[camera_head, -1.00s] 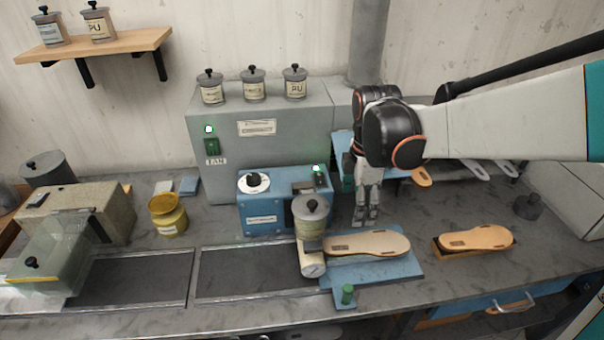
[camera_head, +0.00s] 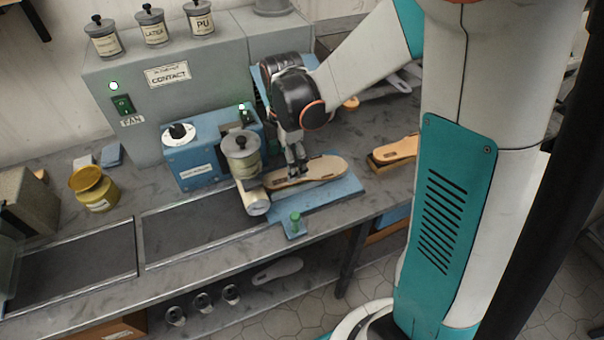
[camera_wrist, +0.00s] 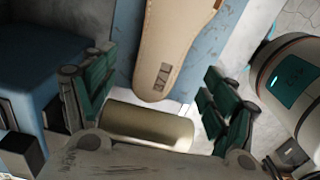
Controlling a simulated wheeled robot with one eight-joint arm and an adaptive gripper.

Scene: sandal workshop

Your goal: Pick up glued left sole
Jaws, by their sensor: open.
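A tan sole (camera_head: 322,169) lies on a blue board (camera_head: 335,193) at the edge of the bench. In the wrist view, the sole (camera_wrist: 172,45) has a dark stamped mark near its rounded end; I cannot tell whether glue covers it. My gripper (camera_head: 297,172) points down at the sole's left part and hides some of it. In the wrist view, my gripper (camera_wrist: 155,97) has its fingers spread on both sides of the sole's end, with nothing held. I cannot tell whether they touch it. A second sole (camera_head: 400,148) rests on a wooden block at the right.
A pale roller (camera_head: 258,203) with a lidded pot (camera_head: 240,153) above it stands just left of the sole. It also shows between my fingers in the wrist view (camera_wrist: 150,127). A green knob (camera_head: 295,222) stands at the board's front. A blue machine (camera_head: 212,150) is behind.

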